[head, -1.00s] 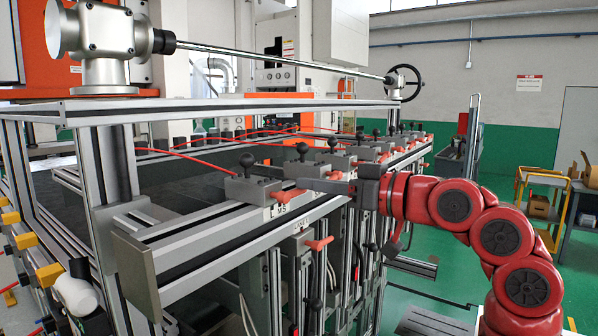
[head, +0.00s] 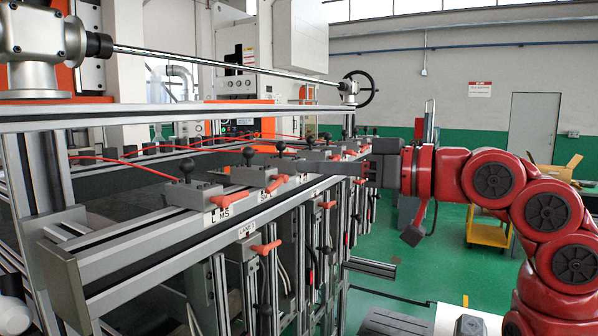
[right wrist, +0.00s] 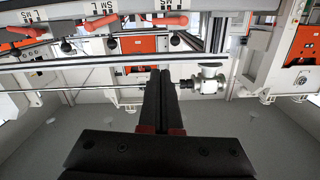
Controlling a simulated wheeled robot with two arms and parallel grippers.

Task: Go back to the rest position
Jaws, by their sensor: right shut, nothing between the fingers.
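My red right arm comes in from the right in the head view. Its dark grey right gripper (head: 325,167) points left, close in the picture to the row of clamp blocks with red levers (head: 278,183) along the metal frame. Whether it touches them I cannot tell. In the right wrist view the black fingers (right wrist: 160,88) are together and empty, with no object between them. My left gripper does not show in either view.
The aluminium frame (head: 150,240) fills the left, with a long rod and handwheel (head: 358,87) above. More red handles (head: 266,247) stick out below the clamp row. A yellow cart (head: 487,232) stands behind my arm.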

